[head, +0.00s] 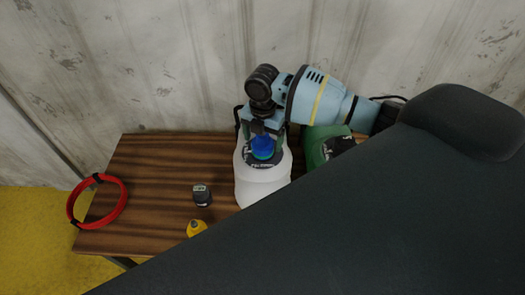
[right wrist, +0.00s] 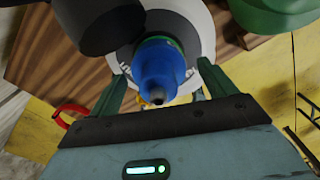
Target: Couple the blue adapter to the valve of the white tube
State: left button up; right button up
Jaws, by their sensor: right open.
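The white tube (head: 262,187) stands upright near the back of the wooden table, with a dark label on its top. The blue adapter (head: 263,149) is upright at the tube's top, over the valve area. In the right wrist view the adapter (right wrist: 163,72) points its narrow dark tip at the camera, with a green ring at its base. The valve is hidden under it, so I cannot tell how firmly they are joined. My right gripper (head: 264,138) is open, with its green fingers on either side of the adapter. My left gripper is not in view.
A green container (head: 318,146) stands right of the tube. A red hose coil (head: 120,205) lies at the table's left end. A small dark device (head: 202,196) and a yellow item (head: 196,228) sit left of the tube. A wall runs behind the table (head: 150,175).

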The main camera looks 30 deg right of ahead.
notch_tip(320, 180, up, 2)
jog(key=shift+r, duration=0.2)
notch_tip(320, 180, up, 4)
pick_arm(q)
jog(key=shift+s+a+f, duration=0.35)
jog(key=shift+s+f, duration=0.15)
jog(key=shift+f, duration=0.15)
pick_arm(e)
jog(key=shift+r, duration=0.55)
